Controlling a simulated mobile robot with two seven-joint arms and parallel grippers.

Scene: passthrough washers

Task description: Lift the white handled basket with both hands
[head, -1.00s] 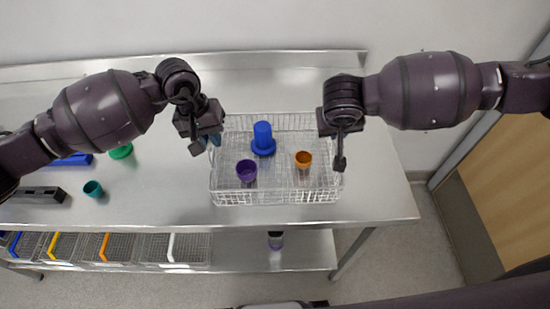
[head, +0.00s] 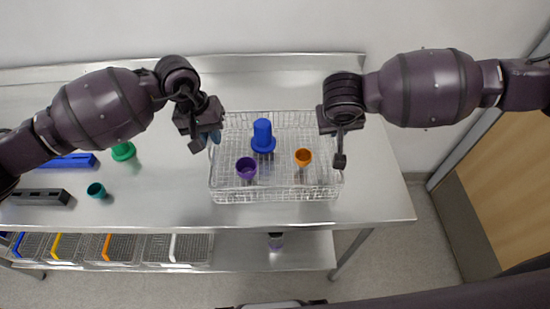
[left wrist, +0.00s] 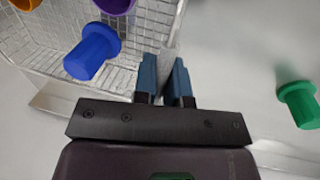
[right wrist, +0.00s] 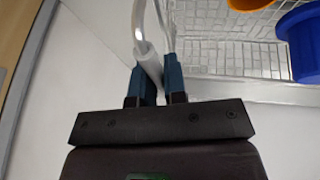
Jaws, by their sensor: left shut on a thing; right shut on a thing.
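The white handled wire basket (head: 278,195) is at the middle of the steel table. It holds a blue flanged piece (head: 263,137), a purple cup (head: 246,169) and an orange cup (head: 303,157). My left gripper (head: 213,139) is shut on the basket's left side handle; the left wrist view shows its blue fingers (left wrist: 166,84) around the pale handle. My right gripper (head: 340,150) is at the right side; in the right wrist view its fingers (right wrist: 157,84) are shut on the white handle (right wrist: 146,52). Whether the basket bottom touches the table is unclear.
A green piece (head: 123,151), a teal cup (head: 96,190), a blue block (head: 68,161) and a dark block (head: 38,197) lie left of the basket. Several wire baskets with coloured handles are on the lower shelf (head: 290,250). The table's right end is clear.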

